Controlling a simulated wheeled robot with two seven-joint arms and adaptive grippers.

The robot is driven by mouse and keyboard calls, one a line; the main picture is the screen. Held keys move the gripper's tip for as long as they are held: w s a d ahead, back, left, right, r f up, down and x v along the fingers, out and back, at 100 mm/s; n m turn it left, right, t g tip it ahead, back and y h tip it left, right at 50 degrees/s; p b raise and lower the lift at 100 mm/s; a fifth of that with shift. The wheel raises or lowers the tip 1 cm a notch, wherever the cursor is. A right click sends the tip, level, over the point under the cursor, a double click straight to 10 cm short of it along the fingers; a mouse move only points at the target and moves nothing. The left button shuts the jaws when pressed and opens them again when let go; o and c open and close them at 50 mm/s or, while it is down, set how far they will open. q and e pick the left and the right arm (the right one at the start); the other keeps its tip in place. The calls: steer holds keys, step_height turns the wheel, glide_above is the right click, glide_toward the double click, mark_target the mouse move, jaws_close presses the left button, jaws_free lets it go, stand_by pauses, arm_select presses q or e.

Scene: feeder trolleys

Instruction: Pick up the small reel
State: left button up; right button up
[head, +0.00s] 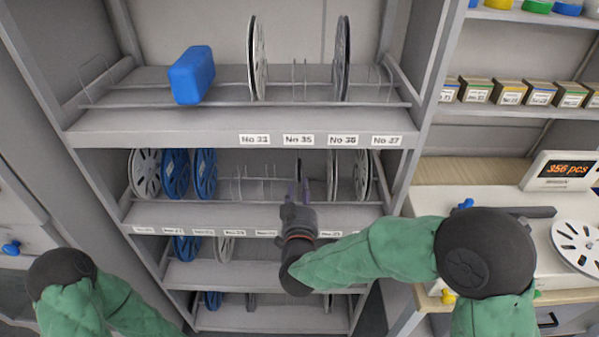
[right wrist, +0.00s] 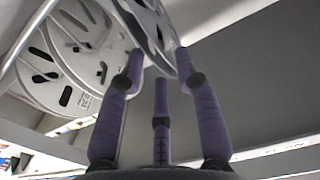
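A small reel (head: 298,170) stands nearly edge-on on the middle shelf, just beyond my right gripper (head: 297,193). In the right wrist view, a grey-white reel (right wrist: 153,28) reaches down between the purple fingertips of my right gripper (right wrist: 158,62). The fingers stand apart on either side of its lower edge. They look open, and I cannot tell whether any of them touches the reel. My left arm shows at the lower left, but its gripper is out of view.
White reels (head: 361,175) stand right of the gripper; blue reels (head: 205,174) stand left, with empty wire dividers (head: 252,184) between. A blue box (head: 192,75) is on the shelf above. A counter (head: 564,169) reading "356 pcs" and a white reel (head: 577,246) are at right.

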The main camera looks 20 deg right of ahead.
steer(key=x, duration=0.1)
steer(key=b+x, duration=0.1)
steer(key=x, duration=0.1)
steer(key=shift+w+d+f, duration=0.2)
steer(key=shift+w, duration=0.05)
steer(key=shift+w+d+r+b, duration=0.15)
steer(key=shift+w+b, duration=0.2)
steer(key=shift+w, duration=0.25)
steer(key=shift+c, duration=0.2)
jaws_close()
